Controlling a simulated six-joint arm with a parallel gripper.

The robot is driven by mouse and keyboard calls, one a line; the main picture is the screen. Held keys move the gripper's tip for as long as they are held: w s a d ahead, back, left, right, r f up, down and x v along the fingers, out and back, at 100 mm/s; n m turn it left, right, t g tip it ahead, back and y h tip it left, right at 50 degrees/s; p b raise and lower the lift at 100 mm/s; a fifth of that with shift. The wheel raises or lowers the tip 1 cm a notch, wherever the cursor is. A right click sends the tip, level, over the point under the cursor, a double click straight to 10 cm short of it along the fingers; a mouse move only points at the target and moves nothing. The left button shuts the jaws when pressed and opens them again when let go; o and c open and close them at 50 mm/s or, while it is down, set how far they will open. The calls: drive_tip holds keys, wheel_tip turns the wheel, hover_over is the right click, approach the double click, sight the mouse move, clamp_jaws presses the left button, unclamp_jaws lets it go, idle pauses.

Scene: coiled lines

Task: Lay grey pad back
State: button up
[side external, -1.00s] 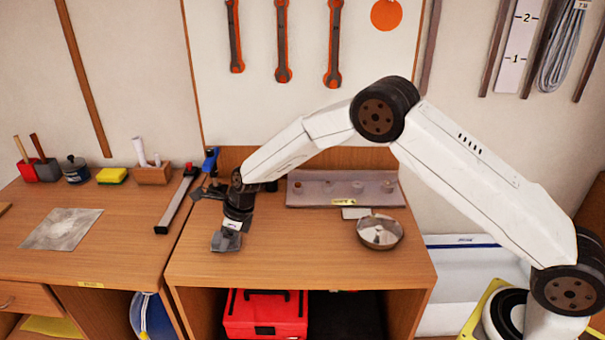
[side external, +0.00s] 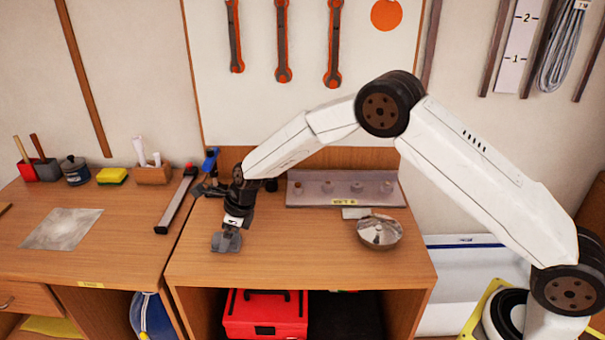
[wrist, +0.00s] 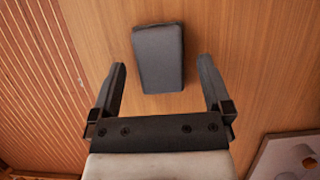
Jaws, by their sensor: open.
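The grey pad (side external: 226,242) lies on the wooden top of the middle bench, near its left side. In the wrist view, the pad (wrist: 158,57) is a dark grey rounded block lying flat on the wood. My gripper (side external: 230,232) is just above the pad, pointing down. In the wrist view, my gripper (wrist: 162,65) is open, with one finger to each side of the pad. A strip of wood shows between the pad and each finger, so I see no contact.
A shiny round metal dish (side external: 380,235) stands to the right on the bench (side external: 300,265). A grey rack with several knobs (side external: 310,187) is at the back. A long metal bar (side external: 174,205) lies to the left. The bench front is clear.

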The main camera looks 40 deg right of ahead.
drive_tip(key=v, duration=1.1)
drive_tip(key=shift+d, duration=0.1)
idle(0.5)
drive_tip(key=s+d+n+h, duration=0.1)
drive_tip(key=s+d+n, duration=0.3)
drive_tip(key=s+n, duration=0.5)
drive_tip(key=s+d+n+h, duration=0.1)
drive_tip(key=s+d+n, duration=0.3)
drive_tip(key=s+n, duration=0.5)
drive_tip(key=s+d+f+n+h, duration=0.1)
drive_tip(key=s+d+n, duration=0.3)
drive_tip(key=s+n, duration=0.5)
drive_tip(key=shift+d+g, duration=0.3)
